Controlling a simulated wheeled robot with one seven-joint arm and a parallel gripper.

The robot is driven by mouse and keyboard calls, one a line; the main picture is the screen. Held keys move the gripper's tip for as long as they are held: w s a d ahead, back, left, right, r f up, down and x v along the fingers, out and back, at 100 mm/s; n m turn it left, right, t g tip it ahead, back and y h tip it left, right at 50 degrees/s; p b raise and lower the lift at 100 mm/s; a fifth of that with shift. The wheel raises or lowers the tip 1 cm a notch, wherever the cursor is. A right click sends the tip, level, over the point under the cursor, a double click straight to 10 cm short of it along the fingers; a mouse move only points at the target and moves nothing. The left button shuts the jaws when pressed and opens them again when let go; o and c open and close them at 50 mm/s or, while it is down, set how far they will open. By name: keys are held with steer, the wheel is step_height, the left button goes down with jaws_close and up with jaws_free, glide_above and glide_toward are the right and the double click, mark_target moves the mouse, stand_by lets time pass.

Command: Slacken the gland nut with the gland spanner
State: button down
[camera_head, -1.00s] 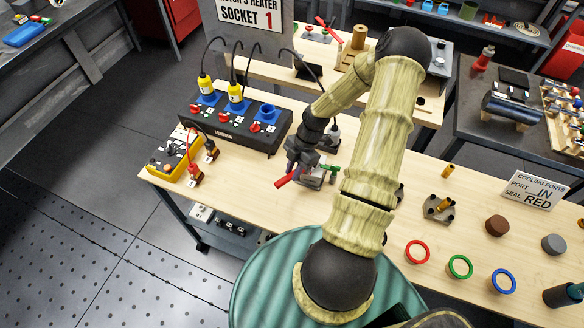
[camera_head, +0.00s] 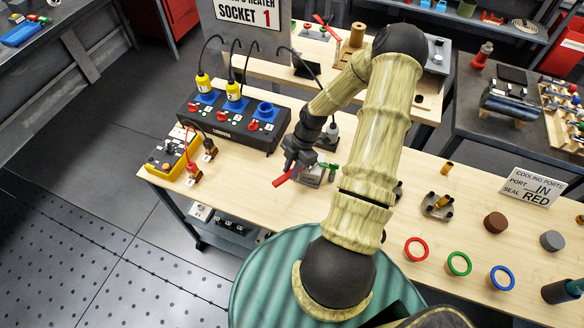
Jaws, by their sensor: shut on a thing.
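My gripper (camera_head: 296,161) is low over the front of the wooden bench, pointing down beside a small grey block (camera_head: 313,176). It is shut on a red-handled tool, which I take to be the gland spanner (camera_head: 281,179). The red handle sticks out below and to the left of the fingers. The tool's head is hidden by the fingers. A small green part (camera_head: 332,172) shows at the right side of the grey block. I cannot make out the gland nut or tell whether the spanner touches it; the gripper covers that spot.
A black socket box (camera_head: 230,122) with yellow plugs stands behind left. A yellow tester (camera_head: 172,155) with red leads is at the bench's left end. Red (camera_head: 416,249), green (camera_head: 459,264) and blue (camera_head: 502,278) rings lie at the right. Bare bench lies left of the gripper.

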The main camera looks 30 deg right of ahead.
mark_target(280, 180)
steer(key=shift+s+a, duration=0.2)
steer(key=shift+a, duration=1.6)
steer(key=shift+r, duration=0.15)
steer(key=shift+r+p, duration=2.6)
steer(key=shift+r, duration=0.3)
steer(key=shift+f, duration=0.1)
